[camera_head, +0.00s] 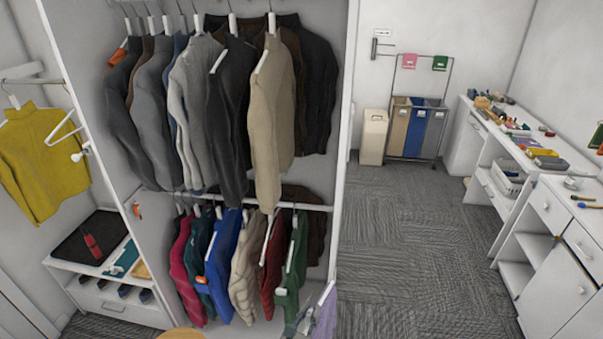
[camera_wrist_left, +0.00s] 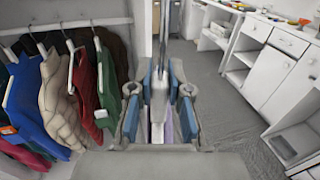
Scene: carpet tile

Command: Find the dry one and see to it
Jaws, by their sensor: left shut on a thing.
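My left gripper (camera_head: 304,320) is low at the bottom edge of the head view, in front of the closet's right side. In the left wrist view the gripper (camera_wrist_left: 158,112) is shut on a pale hanger (camera_wrist_left: 158,95). A purple garment (camera_head: 326,318) shows beside the gripper and below the hanger, mostly cut off. Grey and dark jackets and a beige sweater (camera_head: 270,130) hang on the upper rail. Blue (camera_head: 222,265), cream, red and green (camera_head: 291,270) garments hang on the lower rail. A yellow sweater (camera_head: 42,160) hangs apart at the left. Which is dry cannot be told.
A low shelf unit (camera_head: 150,318) with a black mat stands at the left. A sorter with tan, grey and blue bins (camera_head: 413,128) stands at the back. White cabinets (camera_head: 560,262) with cluttered tops line the right. The carpet (camera_head: 410,245) between is clear.

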